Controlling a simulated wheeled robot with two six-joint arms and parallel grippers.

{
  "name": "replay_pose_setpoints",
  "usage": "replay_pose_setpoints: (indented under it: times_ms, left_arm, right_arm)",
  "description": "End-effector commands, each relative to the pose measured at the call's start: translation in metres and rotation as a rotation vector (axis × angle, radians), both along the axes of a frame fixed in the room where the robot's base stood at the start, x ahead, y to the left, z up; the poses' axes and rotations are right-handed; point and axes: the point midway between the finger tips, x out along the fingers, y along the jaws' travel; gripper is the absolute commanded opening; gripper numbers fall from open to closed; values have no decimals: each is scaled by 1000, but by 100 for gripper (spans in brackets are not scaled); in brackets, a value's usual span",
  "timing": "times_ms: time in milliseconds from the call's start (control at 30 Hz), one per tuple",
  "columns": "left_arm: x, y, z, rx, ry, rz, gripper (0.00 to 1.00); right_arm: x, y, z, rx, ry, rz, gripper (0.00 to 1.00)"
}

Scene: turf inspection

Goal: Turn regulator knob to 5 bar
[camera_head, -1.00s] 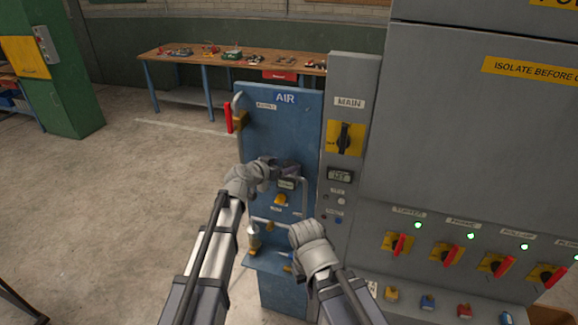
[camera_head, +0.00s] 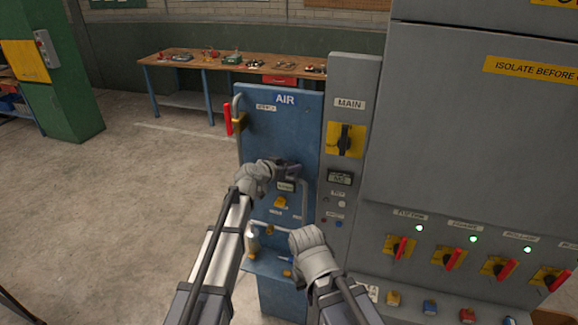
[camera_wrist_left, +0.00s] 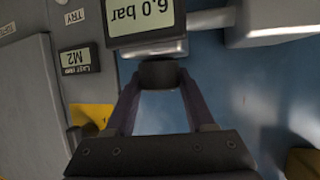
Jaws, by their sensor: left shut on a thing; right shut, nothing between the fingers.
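The blue air panel (camera_head: 262,150) stands in front of me. My left gripper (camera_head: 288,170) is at its regulator, just above a small display (camera_head: 286,186). In the left wrist view my left gripper (camera_wrist_left: 160,78) is shut on the dark regulator knob (camera_wrist_left: 160,72), one finger on each side. The display (camera_wrist_left: 145,20) beside the knob appears upside down there and reads 6.0 bar. My right gripper (camera_head: 298,238) is shut and empty, low in front of the panel; its fingertips are mostly hidden.
A red-handled valve (camera_head: 229,120) sits at the panel's upper left, and a yellow knob (camera_head: 280,202) below the display. A grey cabinet (camera_head: 480,130) with several red-handled switches stands at right. A workbench (camera_head: 225,62) is behind. The floor at left is clear.

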Motion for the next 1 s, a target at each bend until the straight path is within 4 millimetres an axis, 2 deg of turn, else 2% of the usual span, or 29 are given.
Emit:
replay_pose_setpoints:
  times_ms: [67,300,633,1000]
  left_arm:
    - [0,0,0,0,0,0,27]
    - [0,0,0,0,0,0,0]
    - [-1,0,0,2,-2,36,0]
    - [-1,-1,0,4,-1,206,0]
  right_arm:
    - [0,0,0,0,0,0,0]
    - [0,0,0,0,0,0,0]
    - [0,0,0,0,0,0,0]
    - [0,0,0,0,0,0,0]
